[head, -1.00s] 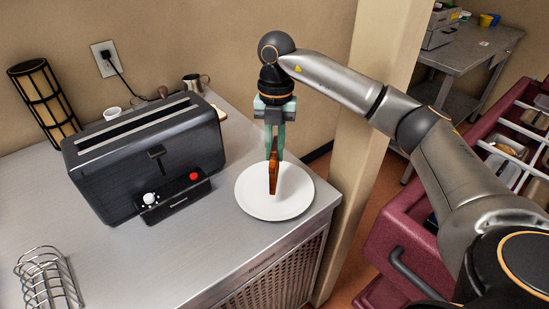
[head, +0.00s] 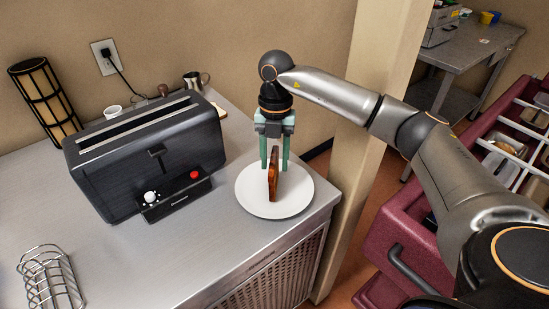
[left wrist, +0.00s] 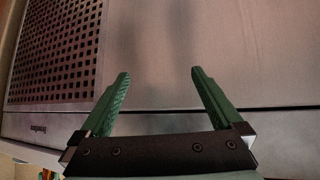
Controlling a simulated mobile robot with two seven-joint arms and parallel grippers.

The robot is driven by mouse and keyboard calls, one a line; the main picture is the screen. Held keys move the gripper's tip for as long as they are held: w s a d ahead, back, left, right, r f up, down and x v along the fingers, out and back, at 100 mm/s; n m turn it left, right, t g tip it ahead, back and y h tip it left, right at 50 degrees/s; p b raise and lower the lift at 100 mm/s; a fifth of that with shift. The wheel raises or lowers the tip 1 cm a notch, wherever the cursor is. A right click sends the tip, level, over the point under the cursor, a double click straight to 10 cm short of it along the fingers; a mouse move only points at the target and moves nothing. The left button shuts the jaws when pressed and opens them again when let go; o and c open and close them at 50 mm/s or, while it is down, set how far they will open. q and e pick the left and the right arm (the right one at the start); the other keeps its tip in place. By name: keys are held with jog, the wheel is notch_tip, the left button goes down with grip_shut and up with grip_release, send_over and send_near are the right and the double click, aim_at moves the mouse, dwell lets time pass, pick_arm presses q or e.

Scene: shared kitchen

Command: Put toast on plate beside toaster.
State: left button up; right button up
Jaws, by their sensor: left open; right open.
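A brown slice of toast (head: 273,176) stands on edge on the white plate (head: 252,199), to the right of the black toaster (head: 148,160). My right gripper (head: 274,163) is above the plate with its green fingers open, one on each side of the toast's upper part. A gap shows between the fingers and the toast. My left gripper (left wrist: 160,85) shows only in the left wrist view. It is open with nothing between its fingers, in front of a grey metal surface.
A wire rack (head: 50,280) lies at the counter's front left. A lantern-like lamp (head: 45,97), a small white cup (head: 112,112) and a metal mug (head: 196,81) stand near the wall. A beige pillar (head: 372,110) and a maroon cart (head: 400,225) are to the right. The counter's front middle is clear.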

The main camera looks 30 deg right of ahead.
notch_tip(320, 180, up, 12)
jog(key=w, duration=0.1)
jog(key=shift+d, duration=0.45)
dwell(0.5)
